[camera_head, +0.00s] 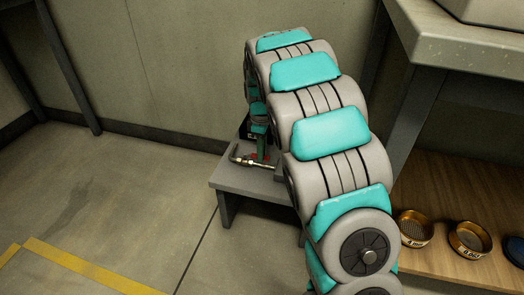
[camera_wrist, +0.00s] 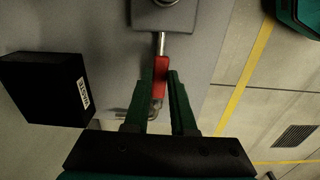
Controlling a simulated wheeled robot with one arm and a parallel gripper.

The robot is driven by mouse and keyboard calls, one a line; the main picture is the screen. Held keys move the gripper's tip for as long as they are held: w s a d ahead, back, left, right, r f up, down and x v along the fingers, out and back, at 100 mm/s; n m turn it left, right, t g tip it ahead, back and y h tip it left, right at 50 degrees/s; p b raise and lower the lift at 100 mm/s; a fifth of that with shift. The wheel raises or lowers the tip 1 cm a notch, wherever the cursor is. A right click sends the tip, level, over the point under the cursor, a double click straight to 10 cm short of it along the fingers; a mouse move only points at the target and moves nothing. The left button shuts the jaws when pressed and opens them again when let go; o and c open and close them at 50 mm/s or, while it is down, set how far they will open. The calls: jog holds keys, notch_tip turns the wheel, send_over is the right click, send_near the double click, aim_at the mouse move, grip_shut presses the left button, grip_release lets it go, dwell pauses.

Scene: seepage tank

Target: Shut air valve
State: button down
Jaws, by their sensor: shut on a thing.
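In the wrist view, the air valve has a red lever handle (camera_wrist: 161,76) on a metal stem that runs up to a grey block (camera_wrist: 150,18) at the top edge. My gripper (camera_wrist: 160,82), with two dark green fingers, is shut on the red handle, one finger on each side. In the head view, my gripper is mostly hidden behind my arm. A metal pipe fitting (camera_head: 240,157) shows beside it on a low grey stand (camera_head: 222,176). The valve itself is largely hidden there.
A black box (camera_wrist: 42,88) with a white label lies left of my fingers in the wrist view. A grey worktop (camera_head: 460,38) with a wooden shelf stands at the right, holding brass sieves (camera_head: 468,238). The floor at left is open, with yellow tape lines (camera_head: 85,268).

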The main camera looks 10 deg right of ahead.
jog(key=shift+s+r, duration=0.1)
jog(key=m+p, duration=0.1)
jog(key=s+a+m, duration=0.1)
jog(key=m, duration=0.1)
jog(key=m+p, duration=0.1)
jog(key=shift+s+a+m+p, duration=0.3)
jog(key=a+m+p, duration=0.1)
jog(key=m, duration=0.1)
jog(key=s+a+m+p, duration=0.1)
jog(key=m, duration=0.1)
jog(key=a+m+p, duration=0.1)
jog(key=m, duration=0.1)
jog(key=a+m+p, duration=0.1)
jog(key=m, duration=0.2)
jog(key=shift+a, duration=0.1)
jog(key=shift+w+a+m+p, duration=0.2)
jog(key=shift+a+m+p, duration=0.3)
jog(key=shift+m, duration=0.55)
jog(key=shift+w+a+m+p, duration=0.2)
jog(key=shift+a+m+p, duration=0.25)
jog(key=shift+m, duration=0.6)
jog(key=shift+a, duration=0.1)
jog(key=c, duration=0.7)
grip_release()
jog(key=shift+c, duration=0.2)
